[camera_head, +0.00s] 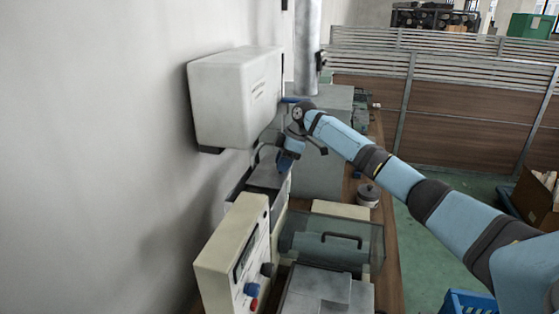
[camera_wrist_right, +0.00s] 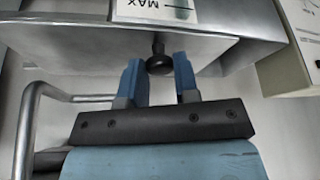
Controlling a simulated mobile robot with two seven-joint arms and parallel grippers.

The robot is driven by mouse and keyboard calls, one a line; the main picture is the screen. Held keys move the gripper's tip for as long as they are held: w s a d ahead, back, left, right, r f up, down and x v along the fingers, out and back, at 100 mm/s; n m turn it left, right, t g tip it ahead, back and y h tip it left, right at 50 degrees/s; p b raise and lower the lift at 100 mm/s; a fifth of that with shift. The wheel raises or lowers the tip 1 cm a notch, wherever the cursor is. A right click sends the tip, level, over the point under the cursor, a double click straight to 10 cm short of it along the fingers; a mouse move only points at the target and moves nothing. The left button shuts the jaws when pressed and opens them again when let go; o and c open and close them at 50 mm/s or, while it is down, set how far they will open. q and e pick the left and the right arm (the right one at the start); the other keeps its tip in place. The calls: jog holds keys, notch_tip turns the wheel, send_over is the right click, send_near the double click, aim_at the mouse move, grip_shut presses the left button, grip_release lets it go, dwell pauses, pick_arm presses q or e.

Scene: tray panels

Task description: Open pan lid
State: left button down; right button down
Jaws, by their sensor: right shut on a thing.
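The pan lid (camera_wrist_right: 75,45) is a flat grey metal plate with a black knob (camera_wrist_right: 159,62) at its edge in the wrist view. In the head view the lid (camera_head: 266,176) shows as a grey plate on a metal box beside the wall. My right gripper (camera_wrist_right: 158,72) has its blue fingers on either side of the knob and is shut on it. In the head view my right gripper (camera_head: 286,163) reaches the lid from above and partly hides it. Whether the lid is lifted is hard to tell. My left gripper is not in view.
A white wall box (camera_head: 235,97) hangs close to my right wrist. A cream control panel (camera_head: 235,258) with knobs stands in front of the pan. A clear cover with a black handle (camera_head: 342,238) and a small round pot (camera_head: 368,194) are to the right. A bent metal rail (camera_wrist_right: 28,120) is beside the gripper.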

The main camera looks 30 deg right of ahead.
jog(key=shift+w+d, duration=0.25)
jog(key=shift+d, duration=0.05)
jog(key=c, duration=0.8)
grip_release()
jog(key=shift+c, duration=0.2)
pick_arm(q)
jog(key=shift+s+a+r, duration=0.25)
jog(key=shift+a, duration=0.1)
pick_arm(e)
jog(key=shift+r, duration=0.1)
jog(key=shift+d+r, duration=0.2)
jog(key=shift+r, duration=0.15)
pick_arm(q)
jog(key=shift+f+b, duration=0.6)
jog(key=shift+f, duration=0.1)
pick_arm(e)
jog(key=v, duration=1.3)
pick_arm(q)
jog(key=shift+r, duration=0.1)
pick_arm(e)
jog(key=shift+s+a, duration=0.1)
